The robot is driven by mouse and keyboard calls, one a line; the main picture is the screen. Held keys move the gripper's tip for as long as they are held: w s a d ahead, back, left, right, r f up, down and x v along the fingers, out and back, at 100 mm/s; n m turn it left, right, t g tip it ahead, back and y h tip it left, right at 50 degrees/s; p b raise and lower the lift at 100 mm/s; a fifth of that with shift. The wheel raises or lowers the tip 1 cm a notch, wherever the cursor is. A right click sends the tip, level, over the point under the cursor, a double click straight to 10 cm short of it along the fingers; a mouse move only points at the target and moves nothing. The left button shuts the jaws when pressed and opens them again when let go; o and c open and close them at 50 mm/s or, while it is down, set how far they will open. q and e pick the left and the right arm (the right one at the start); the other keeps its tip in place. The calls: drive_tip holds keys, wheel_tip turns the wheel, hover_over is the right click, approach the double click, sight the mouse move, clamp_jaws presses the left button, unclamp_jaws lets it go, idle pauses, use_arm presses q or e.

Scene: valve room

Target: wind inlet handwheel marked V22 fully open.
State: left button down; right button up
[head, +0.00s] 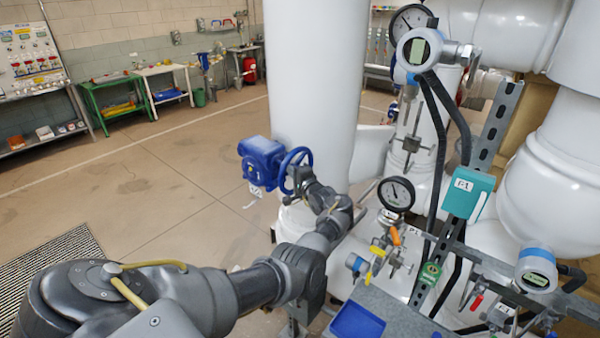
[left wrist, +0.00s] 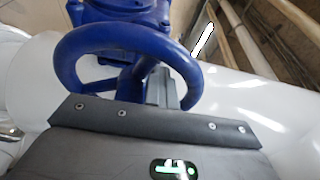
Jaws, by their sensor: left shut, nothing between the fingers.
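The blue handwheel (head: 297,157) sits on a blue valve gearbox (head: 261,163) in front of the big white column. A small white tag (head: 256,191) hangs below the gearbox; its marking is too small to read. My left gripper (head: 301,178) is shut and empty, with its tip close at the wheel's near side. In the left wrist view the wheel's rim (left wrist: 70,62) arches across the picture, and my left gripper's fingers (left wrist: 162,85) reach toward the opening inside it. I cannot tell whether they touch the rim or a spoke. My right gripper is not in view.
Several gauges, such as a round dial (head: 397,194), small valves and a teal box (head: 468,193) crowd the right side. A blue tray (head: 357,322) is at the bottom. The floor (head: 150,190) at left is open. A green table (head: 112,84) stands far back.

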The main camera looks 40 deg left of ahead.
use_arm(q)
drive_tip(key=w+v, duration=0.1)
drive_tip(key=v, duration=1)
drive_tip(key=shift+d+r, duration=0.45)
drive_tip(key=shift+d, duration=0.05)
idle(0.4)
drive_tip(key=shift+s, duration=0.15)
